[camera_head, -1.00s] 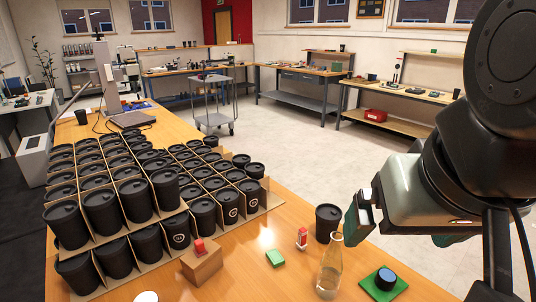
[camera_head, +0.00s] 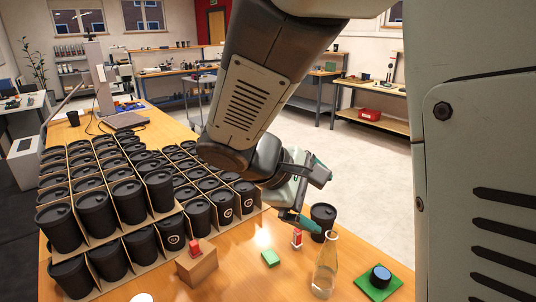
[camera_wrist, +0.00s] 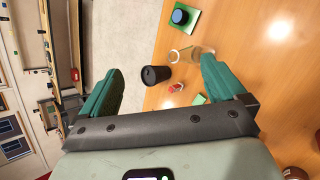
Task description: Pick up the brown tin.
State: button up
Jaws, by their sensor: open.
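A brown rounded thing (camera_wrist: 296,173), cut by the lower right corner of the wrist view, may be the brown tin. Too little of it shows to be sure. I see no clear brown tin in the head view. My gripper (camera_head: 312,197) has its teal fingers spread, with nothing held between them. It is above the table, near a black lidded cup (camera_head: 322,220). In the wrist view my gripper (camera_wrist: 160,66) shows wide open, with the black cup (camera_wrist: 155,75) seen through the gap. The brown thing is well off to the right, outside the fingers.
A glass bottle (camera_head: 325,268), a red-and-white item (camera_head: 297,238), a green block (camera_head: 270,258) and a blue-topped knob on a green pad (camera_head: 379,282) stand nearby. A wooden block (camera_head: 197,266) with a red top stands left. Stacked black cups in cardboard dividers (camera_head: 165,212) fill the left.

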jog(key=w+a+f+n+t+h, duration=0.1)
jog(key=w+a+f+n+t, duration=0.25)
jog(key=a, duration=0.25)
jog(key=w+a+f+n+t, duration=0.2)
jog(key=a+f+n, duration=0.15)
jog(key=a, duration=0.25)
jog(key=n+t+y, duration=0.7)
jog(key=n+y, duration=0.8)
jog(key=n, duration=0.5)
send_over(141, 298)
jog(key=v, duration=0.3)
jog(key=f, duration=1.9)
jog(key=shift+w+d, duration=0.1)
jog(key=shift+w, duration=0.1)
notch_tip(141, 298, down, 8)
jog(key=shift+s+r, duration=0.1)
jog(key=shift+r, duration=0.1)
jog(key=shift+w+a+r, duration=0.1)
jog(key=shift+w+a, duration=0.1)
jog(key=shift+w, duration=0.2)
jog(key=shift+w+a+r, duration=0.15)
jog(key=shift+w, duration=0.2)
jog(key=shift+w+a, duration=0.25)
jog(key=shift+w, duration=0.35)
jog(key=shift+c, duration=0.4)
